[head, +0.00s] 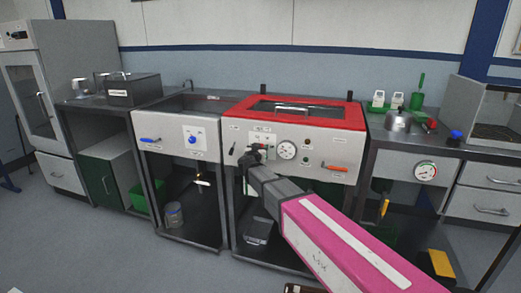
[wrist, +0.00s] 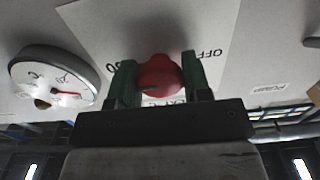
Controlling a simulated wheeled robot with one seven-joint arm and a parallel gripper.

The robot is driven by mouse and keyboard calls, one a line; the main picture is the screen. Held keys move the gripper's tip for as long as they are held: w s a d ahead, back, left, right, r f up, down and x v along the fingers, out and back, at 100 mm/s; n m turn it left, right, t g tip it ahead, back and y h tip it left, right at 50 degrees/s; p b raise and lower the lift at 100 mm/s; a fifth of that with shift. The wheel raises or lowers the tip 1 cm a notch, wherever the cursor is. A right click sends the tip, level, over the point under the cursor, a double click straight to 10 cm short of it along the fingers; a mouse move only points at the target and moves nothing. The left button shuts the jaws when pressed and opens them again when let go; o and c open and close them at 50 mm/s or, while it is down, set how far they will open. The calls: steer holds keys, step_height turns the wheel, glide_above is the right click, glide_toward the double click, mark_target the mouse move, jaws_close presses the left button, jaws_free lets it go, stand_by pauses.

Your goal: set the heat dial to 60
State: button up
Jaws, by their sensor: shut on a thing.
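The heat dial is a red knob (wrist: 160,76) on a pale plate of the panel, seen close up in the wrist view. My gripper (wrist: 160,78) has its two green fingers on either side of the knob and is shut on it. The plate is upside down in this view, with OFF (wrist: 206,53) at the right and a partly hidden number at the left. The knob's pointer and the setting cannot be made out. In the head view, my gripper (head: 256,152) is at the panel of the red-lidded machine (head: 300,110) and hides the dial.
A round gauge (head: 287,150) sits right of my gripper on the same panel; it also shows at the left in the wrist view (wrist: 52,78). An orange handle (head: 335,168) is farther right. A neighbouring unit with a blue knob (head: 193,140) stands left. Open floor lies in front.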

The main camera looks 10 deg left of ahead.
stand_by(0.4)
steer(key=o, duration=0.9)
steer(key=shift+s, duration=0.1)
steer(key=s, duration=1)
steer(key=shift+s+a, duration=0.35)
steer(key=shift+a, duration=0.05)
